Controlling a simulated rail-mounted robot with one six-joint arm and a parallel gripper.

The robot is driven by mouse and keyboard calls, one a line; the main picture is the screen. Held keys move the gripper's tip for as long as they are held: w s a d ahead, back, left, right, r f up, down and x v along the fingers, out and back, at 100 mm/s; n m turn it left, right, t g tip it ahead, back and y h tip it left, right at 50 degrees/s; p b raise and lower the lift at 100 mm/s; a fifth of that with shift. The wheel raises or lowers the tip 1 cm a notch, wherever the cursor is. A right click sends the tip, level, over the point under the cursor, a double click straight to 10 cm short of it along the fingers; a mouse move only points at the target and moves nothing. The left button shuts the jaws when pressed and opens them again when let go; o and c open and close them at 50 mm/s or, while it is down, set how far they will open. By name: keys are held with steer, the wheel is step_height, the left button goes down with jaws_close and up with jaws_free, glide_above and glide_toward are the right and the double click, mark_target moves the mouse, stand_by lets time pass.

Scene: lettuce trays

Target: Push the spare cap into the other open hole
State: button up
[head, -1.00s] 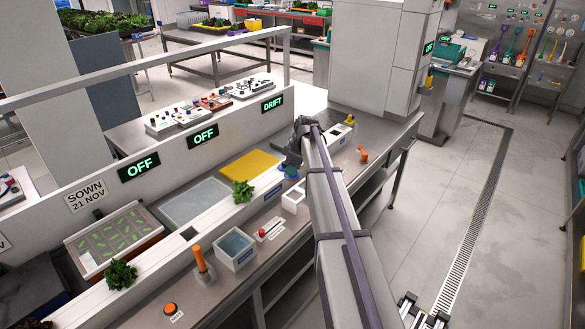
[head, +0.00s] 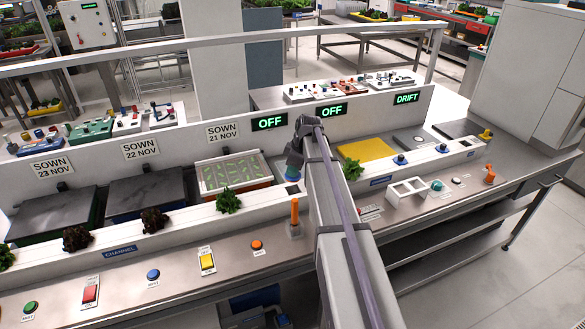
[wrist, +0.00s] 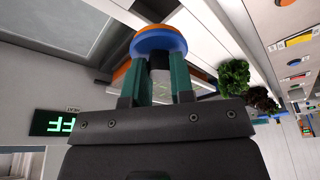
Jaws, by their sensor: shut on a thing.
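The spare cap (wrist: 158,42) is a blue disc with an orange rim in the wrist view. My gripper (wrist: 160,88) has its two green fingers shut on the cap's dark stem. In the head view my gripper (head: 293,165) is above the white channel ledge (head: 320,186), between two green lettuces, and the cap (head: 292,174) shows small below it. I cannot see an open hole now; the ledge under my gripper is partly hidden by the arm. Two dark blue caps (head: 400,159) sit on the ledge to the right.
Lettuces (head: 228,200) and (head: 352,169) stand on the ledge either side of my gripper. An orange-handled tool (head: 295,218) stands upright on the bench in front. A white two-part bin (head: 407,192) is to the right. A seedling tray (head: 233,190) lies behind the ledge.

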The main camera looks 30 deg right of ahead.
mark_target(294, 182)
steer(key=shift+f+b, duration=1.85)
steer(key=shift+f, duration=0.1)
steer(key=shift+f, duration=0.2)
steer(key=shift+f, duration=0.1)
steer(key=shift+f+b, duration=0.25)
steer(key=shift+b, duration=0.25)
steer(key=shift+f+b, duration=0.6)
steer(key=shift+b, duration=0.05)
stand_by(0.9)
steer(key=o, duration=1.4)
steer(key=shift+c, duration=0.2)
